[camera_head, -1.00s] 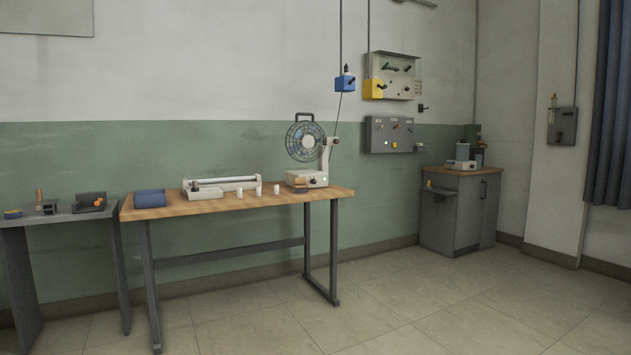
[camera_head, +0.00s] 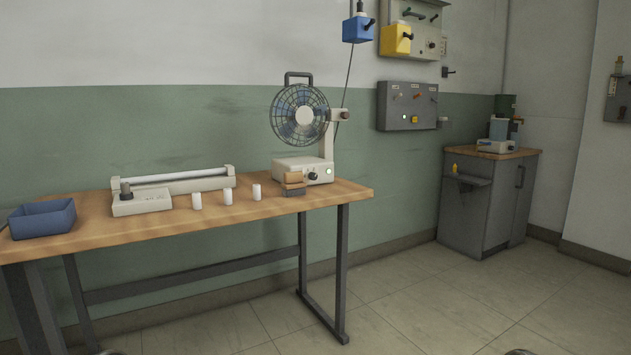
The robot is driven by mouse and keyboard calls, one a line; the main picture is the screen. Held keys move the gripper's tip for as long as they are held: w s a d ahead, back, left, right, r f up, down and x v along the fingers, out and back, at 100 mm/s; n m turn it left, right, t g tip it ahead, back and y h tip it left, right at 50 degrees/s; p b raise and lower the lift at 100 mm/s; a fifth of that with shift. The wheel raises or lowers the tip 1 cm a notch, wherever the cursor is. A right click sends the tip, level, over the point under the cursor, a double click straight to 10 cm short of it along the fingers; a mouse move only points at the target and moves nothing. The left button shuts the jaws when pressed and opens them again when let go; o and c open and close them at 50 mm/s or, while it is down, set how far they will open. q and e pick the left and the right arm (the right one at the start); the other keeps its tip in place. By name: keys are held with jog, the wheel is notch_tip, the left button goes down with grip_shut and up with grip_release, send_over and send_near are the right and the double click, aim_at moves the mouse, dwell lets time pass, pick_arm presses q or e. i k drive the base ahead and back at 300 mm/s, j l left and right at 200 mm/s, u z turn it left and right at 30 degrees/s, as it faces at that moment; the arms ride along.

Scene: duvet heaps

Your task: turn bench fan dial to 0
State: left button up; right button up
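The bench fan (camera_head: 299,114) stands at the right end of the wooden-topped bench, with a round wire guard and a top handle. Its pale base (camera_head: 290,165) carries a small dark dial (camera_head: 312,176) on the front and a green light (camera_head: 328,172) to the right of it. The dial's setting is too small to read. A tan and grey block (camera_head: 293,183) stands in front of the base, left of the dial, and hides part of the base. Neither gripper can be made out; only small dark rounded shapes show at the bottom edge.
The bench (camera_head: 130,230) also holds a blue tray (camera_head: 42,219), a long white device (camera_head: 185,180) and several small white cylinders (camera_head: 228,195). A grey control panel (camera_head: 407,107) hangs on the wall. A grey cabinet (camera_head: 482,205) stands at right. The floor (camera_head: 400,300) before the bench is clear.

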aim_at(313, 176)
jog(key=i+j+z, duration=0.15)
jog(key=i, duration=0.25)
jog(key=i+j+z, duration=0.2)
jog(key=i, duration=0.25)
jog(key=l, duration=0.1)
